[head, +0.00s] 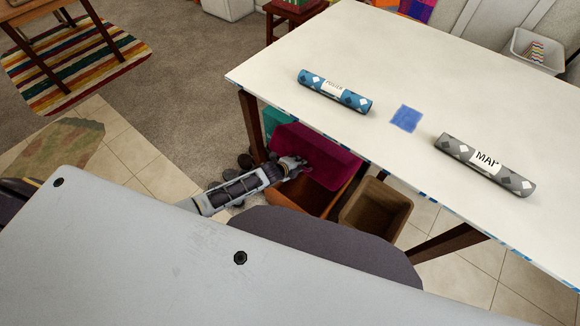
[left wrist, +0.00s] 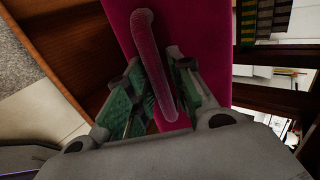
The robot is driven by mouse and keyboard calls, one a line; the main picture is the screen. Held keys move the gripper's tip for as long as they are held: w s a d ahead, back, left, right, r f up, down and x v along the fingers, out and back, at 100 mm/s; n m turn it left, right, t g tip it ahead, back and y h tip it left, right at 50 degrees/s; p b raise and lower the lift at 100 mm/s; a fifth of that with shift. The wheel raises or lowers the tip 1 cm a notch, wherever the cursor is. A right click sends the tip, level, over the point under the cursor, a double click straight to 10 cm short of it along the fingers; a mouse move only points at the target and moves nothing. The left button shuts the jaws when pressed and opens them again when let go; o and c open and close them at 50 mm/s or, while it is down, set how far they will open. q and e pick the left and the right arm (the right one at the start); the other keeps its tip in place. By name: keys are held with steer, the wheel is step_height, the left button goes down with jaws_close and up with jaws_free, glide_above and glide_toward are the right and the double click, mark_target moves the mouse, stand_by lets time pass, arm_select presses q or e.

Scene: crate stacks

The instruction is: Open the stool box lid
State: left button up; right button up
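The stool box (head: 296,192) is an orange-brown wooden box under the white table. Its magenta lid (head: 325,155) stands tilted up, and part of the open inside shows below it. In the left wrist view the lid (left wrist: 205,30) has a ribbed magenta handle (left wrist: 145,45), with a wooden box wall (left wrist: 50,70) to its left. My left gripper (head: 293,165) is at the lid. In the left wrist view its fingers (left wrist: 158,88) are closed in on both sides of the handle and appear to grip it. My right gripper is not in view.
The white table (head: 265,75) overhangs the box and carries a blue roll (head: 350,98), a grey map roll (head: 455,150) and a blue square (head: 407,118). A brown bin (head: 402,200) stands right of the box. A dark rounded seat (head: 300,232) lies in front.

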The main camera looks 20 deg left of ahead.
arm_select(q)
steer(key=v, duration=1.1)
steer(key=shift+s+a+r, duration=0.15)
steer(key=shift+s+r, duration=0.1)
steer(key=shift+r, duration=0.05)
stand_by(0.3)
steer(key=shift+c, duration=0.5)
